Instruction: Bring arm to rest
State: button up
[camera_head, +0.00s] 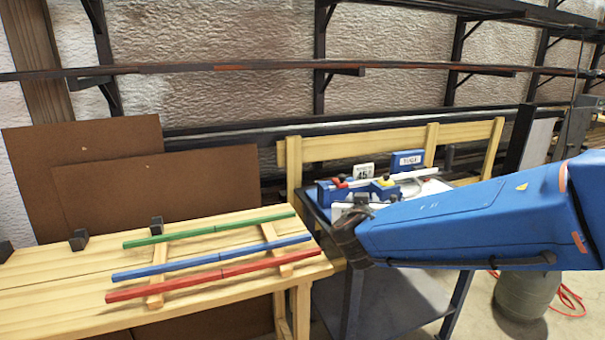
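My blue arm (470,220) reaches in from the right, roughly level, above the floor and in front of the blue-framed cart. Its dark end, my gripper (352,238), is near the right end of the wooden bench. Its fingers cannot be made out, and I see nothing held. A green lath (208,230), a blue lath (210,258) and a red lath (212,276) lie side by side across two wooden crosspieces on the bench, apart from my gripper.
The wooden bench (50,290) stands at the left, with dark blocks (78,240) at its back. A cart (385,305) carries a blue fixture (352,190) and signs, partly hidden by my arm. A grey-green barrel (528,293) stands at the right. Racks line the wall.

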jog(key=s+d+f+m+g+h, duration=0.15)
jog(key=s+d+g, duration=0.25)
jog(key=s+d, duration=0.45)
jog(key=s+d+f+g, duration=0.2)
jog(key=s+d+f, duration=0.1)
jog(key=s, duration=0.3)
jog(key=s+d+f+g, duration=0.3)
jog(key=s, duration=0.3)
jog(key=s+a+f+n+g+y, duration=0.1)
jog(key=s+a+f+n+y, duration=0.1)
jog(key=s+a+n+y, duration=0.2)
jog(key=s+a+y, duration=0.2)
jog(key=s+a, duration=0.2)
jog(key=s, duration=0.2)
jog(key=shift+s+a+f, duration=0.15)
jog(key=shift+f, duration=0.2)
